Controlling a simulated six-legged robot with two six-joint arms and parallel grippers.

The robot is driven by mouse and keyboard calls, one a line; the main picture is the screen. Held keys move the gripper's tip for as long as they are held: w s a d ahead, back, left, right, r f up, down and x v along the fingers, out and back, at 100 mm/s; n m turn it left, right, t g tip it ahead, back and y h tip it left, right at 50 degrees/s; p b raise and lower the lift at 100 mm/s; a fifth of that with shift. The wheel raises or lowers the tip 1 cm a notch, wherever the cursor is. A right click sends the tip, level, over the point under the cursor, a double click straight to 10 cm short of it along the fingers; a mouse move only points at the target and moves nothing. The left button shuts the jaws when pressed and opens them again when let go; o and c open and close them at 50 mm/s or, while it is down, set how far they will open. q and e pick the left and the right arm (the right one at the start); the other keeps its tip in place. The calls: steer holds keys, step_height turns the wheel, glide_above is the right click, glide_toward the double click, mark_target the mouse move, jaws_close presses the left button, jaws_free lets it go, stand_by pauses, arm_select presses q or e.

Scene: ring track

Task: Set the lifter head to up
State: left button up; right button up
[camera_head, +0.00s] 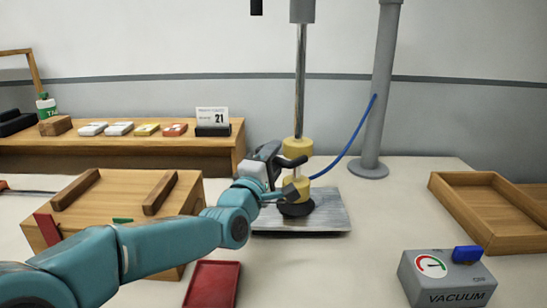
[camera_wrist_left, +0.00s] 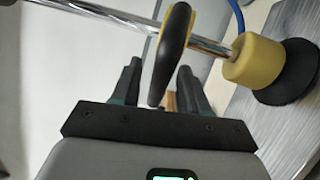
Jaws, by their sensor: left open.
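The lifter head (camera_head: 296,187) is a yellow body with a black suction cup (camera_head: 296,209) on a vertical chrome rod. It is low, with the cup on or just above a grey metal plate (camera_head: 325,219); I cannot tell if they touch. In the left wrist view the yellow body (camera_wrist_left: 255,62) and cup (camera_wrist_left: 287,72) show at upper right. A black rounded handle (camera_wrist_left: 172,50) crosses in front of my left gripper (camera_wrist_left: 158,82), whose fingers are apart. In the head view my left gripper (camera_head: 283,179) is beside the lifter head, partly overlapping it. My right gripper is out of view.
A grey vacuum box (camera_head: 447,280) with a gauge and blue switch (camera_head: 467,254) stands front right. A wooden tray (camera_head: 480,205) lies at right, a red tray (camera_head: 212,285) in front. A blue hose (camera_head: 350,142) runs by a grey post (camera_head: 380,90). A wooden block stand (camera_head: 125,190) is left.

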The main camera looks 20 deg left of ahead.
arm_select(q)
jaws_close()
step_height(320, 180, up, 17)
steer(key=p, duration=0.7)
jaws_free()
steer(key=shift+f, duration=0.1)
steer(key=b+v, duration=0.2)
steer(key=v, duration=1.4)
steer(key=shift+s, duration=0.15)
